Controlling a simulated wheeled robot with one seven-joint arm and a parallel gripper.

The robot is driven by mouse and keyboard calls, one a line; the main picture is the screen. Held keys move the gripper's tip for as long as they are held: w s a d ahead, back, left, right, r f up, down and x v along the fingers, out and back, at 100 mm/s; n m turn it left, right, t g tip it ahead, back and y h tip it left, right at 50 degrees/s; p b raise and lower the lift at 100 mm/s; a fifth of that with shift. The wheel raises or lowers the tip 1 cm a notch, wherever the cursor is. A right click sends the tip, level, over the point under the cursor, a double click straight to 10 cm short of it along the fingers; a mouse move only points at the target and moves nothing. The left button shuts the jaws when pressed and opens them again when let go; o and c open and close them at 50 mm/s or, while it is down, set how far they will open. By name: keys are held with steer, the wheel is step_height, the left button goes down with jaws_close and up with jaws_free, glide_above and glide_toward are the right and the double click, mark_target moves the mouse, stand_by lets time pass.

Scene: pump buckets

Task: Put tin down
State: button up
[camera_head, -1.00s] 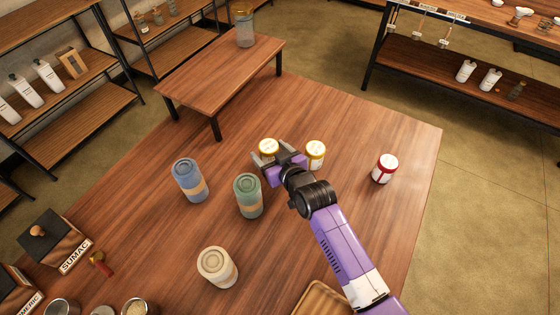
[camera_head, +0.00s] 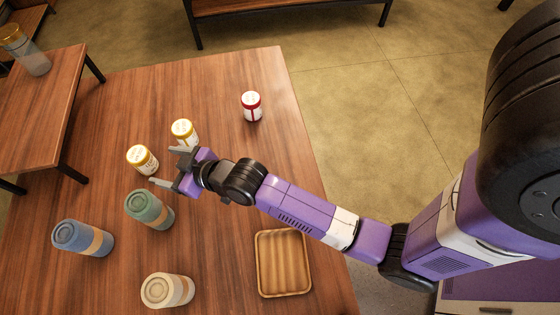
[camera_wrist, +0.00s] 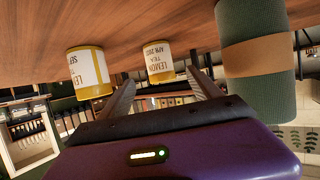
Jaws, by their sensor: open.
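Two white tins with yellow lids stand upright on the brown table (camera_head: 225,165). The nearer tin (camera_head: 143,159) is just off my fingertips; the other tin (camera_head: 184,132) stands to its upper right. My gripper (camera_head: 171,168) is open and empty, low over the table, its fingers pointing at the nearer tin. The other yellow tin (camera_wrist: 88,74) is to the left there.
A green canister (camera_head: 150,209) stands close beside my gripper, also large in the wrist view (camera_wrist: 254,62). A blue canister (camera_head: 83,238) and a cream canister (camera_head: 167,290) stand nearer the front. A wooden tray (camera_head: 284,263) lies below my arm. The table's right part is mostly clear.

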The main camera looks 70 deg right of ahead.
steer(key=s, duration=0.6)
steer(key=s+f, duration=0.1)
steer(key=s, duration=0.3)
steer(key=shift+a, duration=0.25)
steer(key=shift+m+h, duration=0.3)
steer(key=v, duration=0.3)
steer(key=f+v, duration=0.1)
steer(key=v, duration=0.5)
steer(key=shift+s+f, duration=0.35)
steer(key=shift+s, duration=0.15)
steer(key=s+r+t, duration=0.1)
steer(key=s+r, duration=1)
steer(key=s, duration=0.4)
steer(key=shift+r, duration=0.35)
steer(key=shift+o, duration=0.5)
